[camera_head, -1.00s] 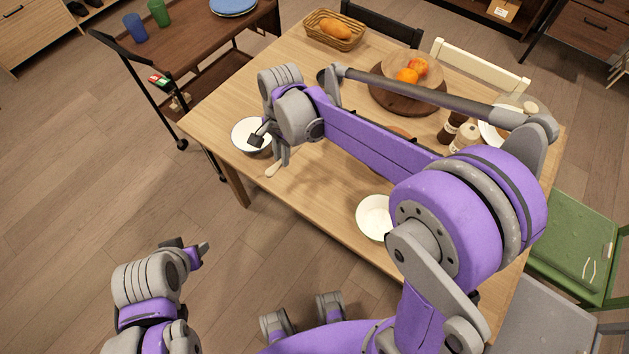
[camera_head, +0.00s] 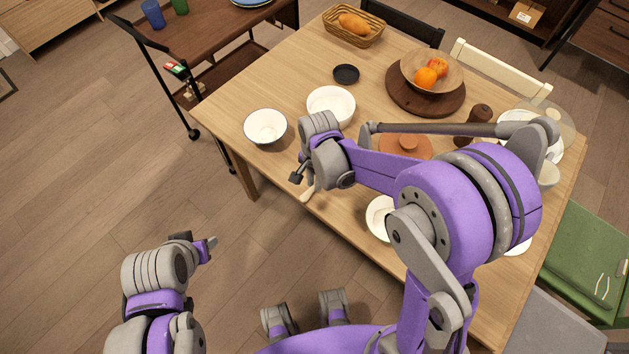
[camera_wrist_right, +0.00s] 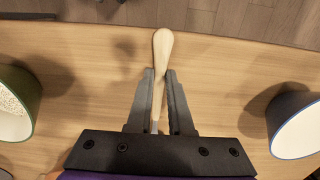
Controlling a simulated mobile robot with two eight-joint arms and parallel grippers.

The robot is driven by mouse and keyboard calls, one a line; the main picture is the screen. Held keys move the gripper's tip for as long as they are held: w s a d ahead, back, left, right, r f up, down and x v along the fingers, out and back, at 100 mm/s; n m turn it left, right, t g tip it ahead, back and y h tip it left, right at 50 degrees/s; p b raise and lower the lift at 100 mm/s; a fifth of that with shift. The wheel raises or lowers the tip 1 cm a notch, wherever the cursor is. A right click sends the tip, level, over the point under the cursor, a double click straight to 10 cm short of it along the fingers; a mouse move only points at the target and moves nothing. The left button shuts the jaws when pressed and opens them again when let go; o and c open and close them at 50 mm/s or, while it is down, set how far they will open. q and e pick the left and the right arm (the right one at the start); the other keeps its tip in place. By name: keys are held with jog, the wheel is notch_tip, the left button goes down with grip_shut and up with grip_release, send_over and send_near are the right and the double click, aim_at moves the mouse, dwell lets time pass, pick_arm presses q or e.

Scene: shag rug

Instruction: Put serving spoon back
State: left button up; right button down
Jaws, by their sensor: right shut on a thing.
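The serving spoon (camera_wrist_right: 162,48) has a pale wooden handle. It sits between the two fingers of my right gripper (camera_wrist_right: 160,78) in the wrist view, and its lower end is hidden behind the gripper body. In the head view my right gripper (camera_head: 303,181) is over the table's near edge, shut on the spoon, whose pale end (camera_head: 308,195) sticks out toward the floor side. My left gripper (camera_head: 207,246) is low at the left, away from the table; its jaw opening is unclear.
White bowls stand on the wooden table (camera_head: 290,85), at left (camera_head: 265,127), behind my gripper (camera_head: 331,105) and right (camera_head: 381,217). A terracotta lidded pot (camera_head: 408,146), small black dish (camera_head: 346,74), fruit board (camera_head: 425,98) and bread basket (camera_head: 353,28) stand farther back.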

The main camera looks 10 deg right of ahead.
jog(key=shift+f, duration=0.2)
jog(key=c, duration=0.8)
grip_release()
jog(key=shift+r, duration=0.25)
notch_tip(320, 180, up, 12)
jog(key=p, duration=0.1)
jog(key=s+d+n+t, duration=0.2)
jog(key=s+n, duration=0.1)
jog(key=s, duration=0.1)
jog(key=s+d+n+t, duration=0.2)
jog(key=s+d+n, duration=0.1)
jog(key=s+n, duration=0.1)
jog(key=s+d+n+t, duration=0.1)
jog(key=s+d+n, duration=0.1)
jog(key=s, duration=0.3)
jog(key=shift+s+d+r+n+t, duration=0.1)
jog(key=shift+s+r+n+t, duration=0.1)
jog(key=shift+n, duration=0.25)
jog(key=shift+s+d+r+n+t, duration=0.1)
jog(key=shift+n+t, duration=0.1)
jog(key=shift+n, duration=0.25)
